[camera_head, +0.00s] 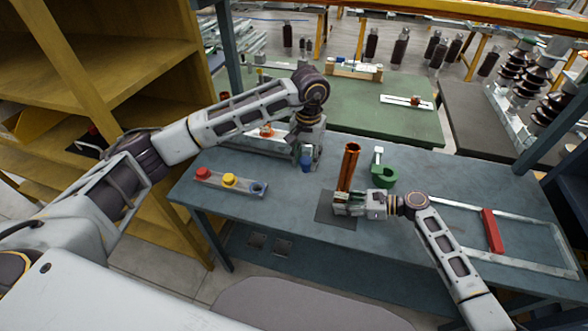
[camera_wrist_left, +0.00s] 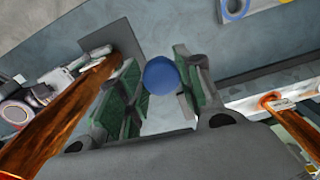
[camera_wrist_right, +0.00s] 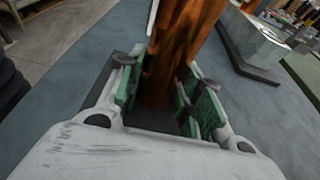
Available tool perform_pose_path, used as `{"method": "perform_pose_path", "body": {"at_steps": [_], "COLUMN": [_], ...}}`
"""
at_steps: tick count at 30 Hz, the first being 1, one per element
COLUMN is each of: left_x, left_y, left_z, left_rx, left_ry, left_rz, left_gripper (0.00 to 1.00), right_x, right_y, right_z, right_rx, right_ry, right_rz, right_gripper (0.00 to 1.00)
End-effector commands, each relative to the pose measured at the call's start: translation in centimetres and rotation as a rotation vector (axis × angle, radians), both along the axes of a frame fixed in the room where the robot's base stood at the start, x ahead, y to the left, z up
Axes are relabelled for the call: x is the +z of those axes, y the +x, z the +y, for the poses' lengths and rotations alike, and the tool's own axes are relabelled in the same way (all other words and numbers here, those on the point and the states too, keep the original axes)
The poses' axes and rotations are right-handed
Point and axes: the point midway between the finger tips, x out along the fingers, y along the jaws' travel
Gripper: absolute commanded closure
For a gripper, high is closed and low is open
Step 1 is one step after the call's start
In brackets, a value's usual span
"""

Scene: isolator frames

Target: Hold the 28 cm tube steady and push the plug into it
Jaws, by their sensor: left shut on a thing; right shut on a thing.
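A tall copper-coloured tube (camera_head: 348,167) stands upright over a dark square mat (camera_head: 335,214) on the blue-grey table. My right gripper (camera_head: 342,203) is shut around its lower part; the right wrist view shows the tube (camera_wrist_right: 180,50) between the green pads of the right gripper (camera_wrist_right: 162,105). My left gripper (camera_head: 306,153) is shut on a blue plug (camera_head: 306,162), left of the tube and apart from it. In the left wrist view the plug's round blue end (camera_wrist_left: 160,75) shows between the fingers of the left gripper (camera_wrist_left: 158,92). The tube's inside is not clearly visible.
A strip holder (camera_head: 215,183) at left carries a red plug (camera_head: 203,173), a yellow plug (camera_head: 229,180) and an empty blue-ringed place (camera_head: 258,188). A red block (camera_head: 492,231) lies across a pale frame farther right.

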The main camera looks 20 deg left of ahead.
Motion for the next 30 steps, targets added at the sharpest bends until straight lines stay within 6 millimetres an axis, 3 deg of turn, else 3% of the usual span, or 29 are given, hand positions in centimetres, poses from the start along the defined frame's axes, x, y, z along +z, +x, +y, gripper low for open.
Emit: {"method": "perform_pose_path", "body": {"at_steps": [15, 30], "left_x": [9.5, 18.6], "left_y": [1.1, -0.2], "left_z": [-5.9, -11.0], "left_rx": [-0.081, -0.166], "left_ry": [0.001, 0.0], "left_rz": [-0.004, -0.002], "left_gripper": [0.81, 0.81], "right_x": [0.0, 0.0], "right_y": [0.0, 0.0], "right_z": [0.0, -0.1], "right_rx": [-0.001, -0.001], "right_ry": [0.0, 0.0], "right_rz": [0.0, 0.0], "right_gripper": [0.78, 0.78]}}
